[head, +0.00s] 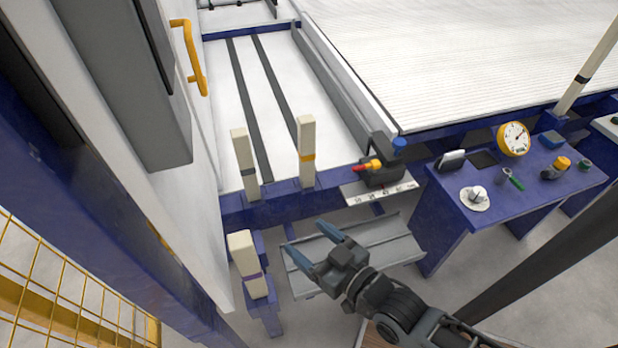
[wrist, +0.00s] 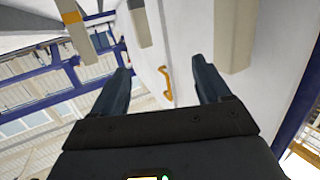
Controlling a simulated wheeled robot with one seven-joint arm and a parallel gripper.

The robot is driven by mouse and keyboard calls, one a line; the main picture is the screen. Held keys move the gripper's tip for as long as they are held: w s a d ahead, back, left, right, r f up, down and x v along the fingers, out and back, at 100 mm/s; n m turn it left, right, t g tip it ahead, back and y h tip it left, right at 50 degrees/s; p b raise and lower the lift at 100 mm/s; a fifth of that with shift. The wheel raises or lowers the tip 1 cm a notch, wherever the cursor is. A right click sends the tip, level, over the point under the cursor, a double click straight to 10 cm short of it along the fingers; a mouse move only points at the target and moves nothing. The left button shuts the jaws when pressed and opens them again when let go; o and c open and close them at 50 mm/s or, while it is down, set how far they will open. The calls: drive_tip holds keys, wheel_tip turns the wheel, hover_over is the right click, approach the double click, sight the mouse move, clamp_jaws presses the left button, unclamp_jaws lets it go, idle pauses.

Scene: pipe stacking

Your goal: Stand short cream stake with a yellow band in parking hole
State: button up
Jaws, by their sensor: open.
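The cream stake with a yellow band (head: 307,137) stands upright at the blue beam (head: 282,205), right of another cream stake. It also shows at the top left of the wrist view (wrist: 68,8), outside the fingers. My gripper (head: 304,238) is open and empty, in front of the beam and apart from the stake, above a grey tray. In the wrist view my gripper (wrist: 162,80) has both fingers spread with nothing between them. Whether the stake's foot sits in a hole is not clear. I cannot make out which spot is the parking hole.
A cream stake with a dark band (head: 241,150) stands left on the beam. A purple-banded stake (head: 242,250) stands on a lower blue post. A grey tray (head: 385,252) lies under my gripper. A clamp (head: 383,172) and scale (head: 372,192) sit right, beside a blue table (head: 535,193).

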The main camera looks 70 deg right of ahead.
sight(305, 128)
drive_tip(key=w+d+f+m+g+h+b, duration=0.1)
drive_tip(key=w+d+f+h, duration=0.1)
drive_tip(key=d, duration=0.7)
drive_tip(key=w+d+f+m+g+h+b, duration=0.1)
drive_tip(key=w+d+f, duration=0.3)
drive_tip(key=d, duration=0.5)
drive_tip(key=w+d+f+m+g+h+b, duration=0.1)
drive_tip(key=w+d+f+m+h+b, duration=0.2)
drive_tip(key=d, duration=0.6)
drive_tip(key=shift+w+f+h, duration=0.5)
drive_tip(key=shift+w+h, duration=0.1)
drive_tip(key=shift+w, duration=0.3)
drive_tip(key=b+x, duration=0.1)
drive_tip(key=x, duration=0.6)
drive_tip(key=shift+f, duration=0.1)
drive_tip(key=shift+w+d, duration=0.1)
drive_tip(key=shift+d, duration=0.1)
drive_tip(key=shift+c, duration=0.4)
drive_tip(key=c, duration=1.2)
drive_tip(key=shift+r+p, duration=3.95)
drive_tip(key=shift+r, duration=0.55)
